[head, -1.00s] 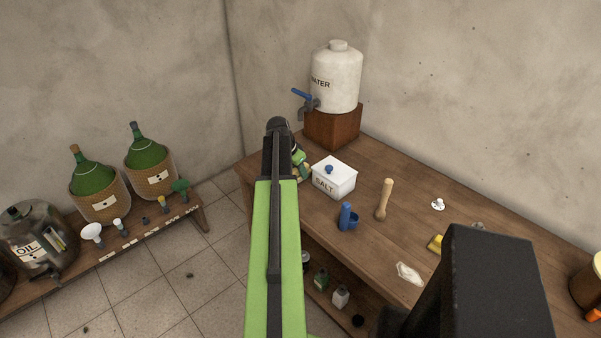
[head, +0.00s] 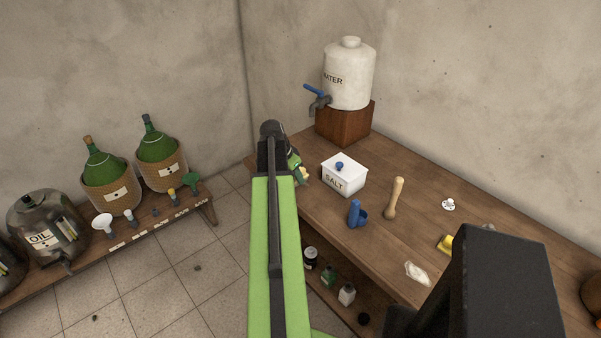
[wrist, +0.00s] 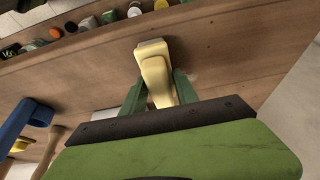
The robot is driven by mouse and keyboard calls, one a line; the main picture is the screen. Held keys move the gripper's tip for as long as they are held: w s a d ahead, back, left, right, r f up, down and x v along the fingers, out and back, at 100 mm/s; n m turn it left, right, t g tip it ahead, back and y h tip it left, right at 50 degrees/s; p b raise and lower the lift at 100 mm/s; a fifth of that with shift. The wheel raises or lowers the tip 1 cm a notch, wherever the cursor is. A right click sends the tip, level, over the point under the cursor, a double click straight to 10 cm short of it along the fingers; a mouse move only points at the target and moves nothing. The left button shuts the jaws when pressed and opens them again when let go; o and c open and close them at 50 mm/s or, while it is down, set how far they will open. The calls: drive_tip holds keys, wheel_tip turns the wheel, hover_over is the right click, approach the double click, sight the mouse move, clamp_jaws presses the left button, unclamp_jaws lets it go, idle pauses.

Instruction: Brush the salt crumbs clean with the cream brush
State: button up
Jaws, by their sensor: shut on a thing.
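My gripper (wrist: 160,90) has green fingers closed on the cream brush (wrist: 155,70), which points away from the wrist over the wooden table. In the head view my gripper (head: 294,163) is at the table's left end, left of the white salt box, mostly hidden behind my arm. Only a small pale bit of the brush (head: 304,174) shows there. A faint pale smudge (wrist: 193,75) lies on the wood right of the brush; I cannot tell if it is salt crumbs. Whether the brush touches the table is unclear.
The salt box (head: 343,176), a blue holder (head: 356,214), a wooden pestle (head: 394,198) and a flat whitish patch (head: 417,272) are on the table (head: 400,235). The water jug (head: 349,75) stands on a block behind. A low bench (head: 130,232) with bottles is at left.

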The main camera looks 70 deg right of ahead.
drive_tip(key=shift+w+d+f, duration=0.1)
drive_tip(key=shift+w+d, duration=0.1)
drive_tip(key=shift+w, duration=0.5)
drive_tip(key=shift+s+d, duration=0.4)
drive_tip(key=shift+d, duration=0.35)
drive_tip(key=shift+s+d, duration=0.35)
drive_tip(key=shift+d, duration=0.4)
drive_tip(key=shift+s+d, duration=0.5)
drive_tip(key=shift+d, duration=0.3)
drive_tip(key=shift+s+d, duration=0.45)
drive_tip(key=shift+d, duration=0.35)
clamp_jaws()
drive_tip(key=shift+w+d, duration=0.4)
drive_tip(key=shift+w, duration=0.2)
drive_tip(key=shift+w+a, duration=0.55)
drive_tip(key=shift+a, duration=0.5)
drive_tip(key=shift+w+a, duration=0.6)
drive_tip(key=shift+a, duration=0.45)
drive_tip(key=shift+w+a, duration=0.55)
drive_tip(key=shift+a, duration=0.5)
wheel_tip(320, 180, up, 6)
drive_tip(key=p, duration=0.6)
